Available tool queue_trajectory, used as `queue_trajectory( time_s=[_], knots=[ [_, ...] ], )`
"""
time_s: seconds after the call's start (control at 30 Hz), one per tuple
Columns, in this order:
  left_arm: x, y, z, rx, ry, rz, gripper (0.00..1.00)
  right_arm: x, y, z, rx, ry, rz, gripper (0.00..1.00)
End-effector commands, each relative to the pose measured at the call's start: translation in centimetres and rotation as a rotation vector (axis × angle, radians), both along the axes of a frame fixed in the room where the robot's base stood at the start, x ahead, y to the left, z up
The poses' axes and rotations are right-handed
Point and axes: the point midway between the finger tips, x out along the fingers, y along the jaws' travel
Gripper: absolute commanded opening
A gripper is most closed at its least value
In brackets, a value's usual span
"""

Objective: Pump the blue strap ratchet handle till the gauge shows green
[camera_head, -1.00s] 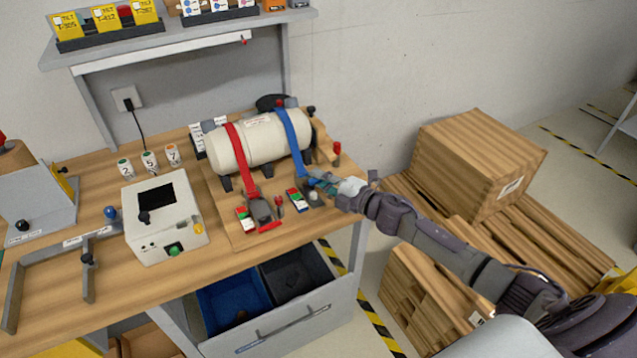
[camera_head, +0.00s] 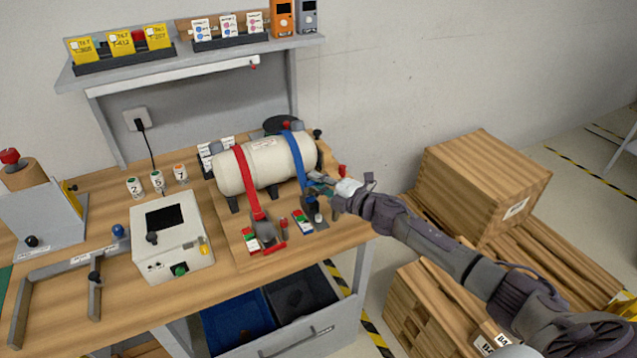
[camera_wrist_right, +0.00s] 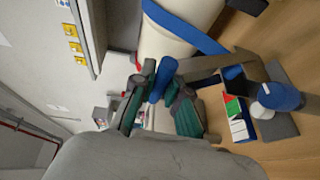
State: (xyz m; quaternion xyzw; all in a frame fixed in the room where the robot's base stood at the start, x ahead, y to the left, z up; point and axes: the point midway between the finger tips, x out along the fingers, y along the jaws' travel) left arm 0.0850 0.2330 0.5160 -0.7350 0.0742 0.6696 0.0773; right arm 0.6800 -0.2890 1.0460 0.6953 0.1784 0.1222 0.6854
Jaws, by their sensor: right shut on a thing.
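A white tank (camera_head: 262,168) lies on a wooden board, with a blue strap (camera_head: 296,155) and a red strap (camera_head: 247,180) over it. The blue strap runs to a ratchet at the board's right front; its grey base also shows in the right wrist view (camera_wrist_right: 282,124). My right gripper (camera_head: 324,184) is shut on the blue ratchet handle (camera_wrist_right: 160,80), raised above the base. Beside it is a gauge block (camera_head: 302,221) with red, green and white fields, also in the wrist view (camera_wrist_right: 236,120); its reading is too small to tell. My left gripper is out of view.
The red ratchet (camera_head: 266,236) and its gauge (camera_head: 251,239) are left of the blue one. A white box with a dark screen (camera_head: 165,217) stands further left. Wooden crates (camera_head: 480,190) are on the floor at right. An open drawer (camera_head: 312,331) is below.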

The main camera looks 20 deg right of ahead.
Motion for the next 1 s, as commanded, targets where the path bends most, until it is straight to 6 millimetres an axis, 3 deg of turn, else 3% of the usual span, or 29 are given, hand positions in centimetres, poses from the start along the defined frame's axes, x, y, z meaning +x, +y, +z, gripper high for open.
queue_trajectory(
  time_s=[0.27, 0.3, 0.37, 0.77, 1.0],
  knots=[
    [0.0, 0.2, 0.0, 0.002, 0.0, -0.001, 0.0, 0.0, 0.0, -0.1, 0.0, 0.001, 0.0, 0.0],
    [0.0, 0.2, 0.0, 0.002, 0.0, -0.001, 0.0, 0.0, 0.0, -0.1, 0.0, 0.001, 0.0, 0.19],
    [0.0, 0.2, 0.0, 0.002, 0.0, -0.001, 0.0, 0.0, 0.0, -0.1, 0.0, 0.001, 0.0, 0.26],
    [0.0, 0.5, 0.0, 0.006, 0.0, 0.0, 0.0, -0.6, -0.2, -0.2, 0.0, 0.003, 0.0, 0.26],
    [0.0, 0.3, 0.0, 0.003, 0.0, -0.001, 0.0, -4.5, -2.0, 0.0, 0.0, 0.005, 0.0, 0.26]
  ],
)
